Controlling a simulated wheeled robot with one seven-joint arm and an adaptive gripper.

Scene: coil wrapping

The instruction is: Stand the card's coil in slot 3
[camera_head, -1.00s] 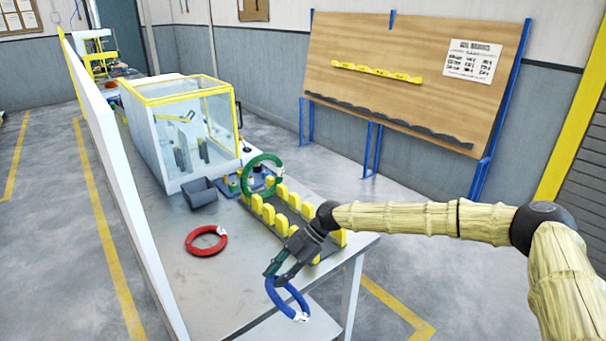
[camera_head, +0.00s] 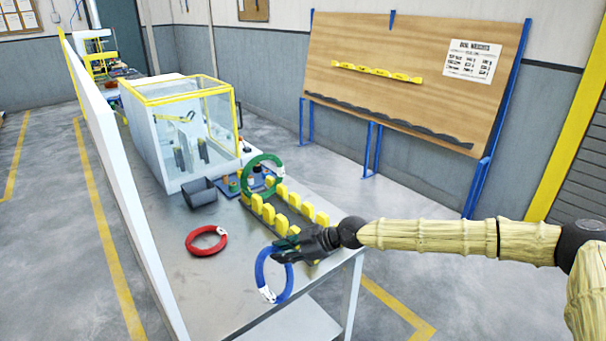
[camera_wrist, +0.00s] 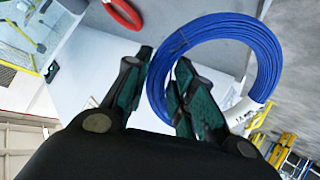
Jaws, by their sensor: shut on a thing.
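A blue coil (camera_head: 261,270) with a white tag hangs from my gripper (camera_head: 284,250), roughly upright, near the front end of the bench. In the wrist view the blue coil (camera_wrist: 225,32) passes between the two fingers of my gripper (camera_wrist: 168,85), which is shut on its rim. The slot rack (camera_head: 262,218), a dark base with two rows of yellow posts, lies just behind my gripper. My gripper hides the rack's near end. A green coil (camera_head: 246,178) stands upright at the rack's far end. Slot numbers cannot be read.
A red coil (camera_head: 194,248) lies flat on the grey bench (camera_head: 205,290), left of the rack. A dark bin (camera_head: 200,195) and a clear yellow-edged enclosure (camera_head: 190,130) stand farther back. A long white panel (camera_head: 120,190) edges the bench's left side.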

